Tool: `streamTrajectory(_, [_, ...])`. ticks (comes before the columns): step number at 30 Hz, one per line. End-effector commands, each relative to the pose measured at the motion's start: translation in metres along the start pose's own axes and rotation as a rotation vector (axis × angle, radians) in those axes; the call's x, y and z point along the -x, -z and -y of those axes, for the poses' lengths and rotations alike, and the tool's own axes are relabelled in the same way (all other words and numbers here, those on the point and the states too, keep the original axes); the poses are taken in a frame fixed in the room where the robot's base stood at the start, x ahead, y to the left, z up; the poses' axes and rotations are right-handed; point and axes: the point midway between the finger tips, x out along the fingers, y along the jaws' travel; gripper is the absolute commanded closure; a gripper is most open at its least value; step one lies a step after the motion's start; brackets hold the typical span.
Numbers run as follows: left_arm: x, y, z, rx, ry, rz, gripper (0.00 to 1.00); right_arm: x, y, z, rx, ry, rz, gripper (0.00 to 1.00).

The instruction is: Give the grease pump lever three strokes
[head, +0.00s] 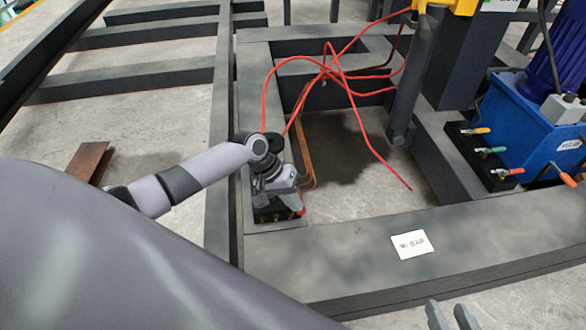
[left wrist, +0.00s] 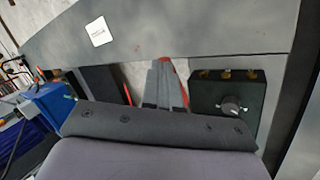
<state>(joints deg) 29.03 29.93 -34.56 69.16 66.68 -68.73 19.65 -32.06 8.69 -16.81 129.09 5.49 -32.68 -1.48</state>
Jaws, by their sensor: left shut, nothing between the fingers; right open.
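My left gripper (head: 297,203) is at the end of the arm coming in from the left, shut and empty, low over a black block (head: 268,214) on the frame's corner. In the left wrist view the grey fingers (left wrist: 166,84) point down beside that block (left wrist: 227,92), which has brass fittings and a round knob (left wrist: 232,106). A small red piece (head: 302,211) shows right by the fingertips; I cannot tell if they touch it. I cannot clearly make out a grease pump lever. My right gripper (head: 452,316) shows at the bottom edge, fingers apart.
A dark steel frame (head: 345,262) surrounds an open bay of concrete floor. Red hoses (head: 345,85) loop over the bay. A blue tank (head: 530,125) and a valve block with coloured handles (head: 485,155) stand at the right. A white label (head: 411,244) lies on the front beam.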

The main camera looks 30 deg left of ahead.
Motion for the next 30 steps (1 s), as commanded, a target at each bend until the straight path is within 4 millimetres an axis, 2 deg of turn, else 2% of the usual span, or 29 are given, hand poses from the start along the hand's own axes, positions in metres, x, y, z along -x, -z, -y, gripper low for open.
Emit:
streamTrajectory(3, [-0.006, -0.003, 0.002, 0.001, -0.001, 0.002, 1.0, 0.0, 0.0, 0.0, 0.0, 0.0, 0.0, 0.57])
streamTrajectory(14, [-0.007, -0.004, 0.003, 0.001, 0.0, 0.001, 1.0, 0.0, 0.0, 0.0, 0.0, 0.0, 0.0, 0.57])
streamTrajectory(22, [-0.018, -0.008, 0.006, 0.001, -0.001, 0.001, 1.0, -0.001, -0.002, 0.0, 0.0, 0.0, 0.0, 0.57])
streamTrajectory(30, [-0.019, -0.008, 0.006, 0.001, 0.0, 0.0, 1.0, -0.001, -0.002, 0.0, 0.0, 0.0, 0.0, 0.57])
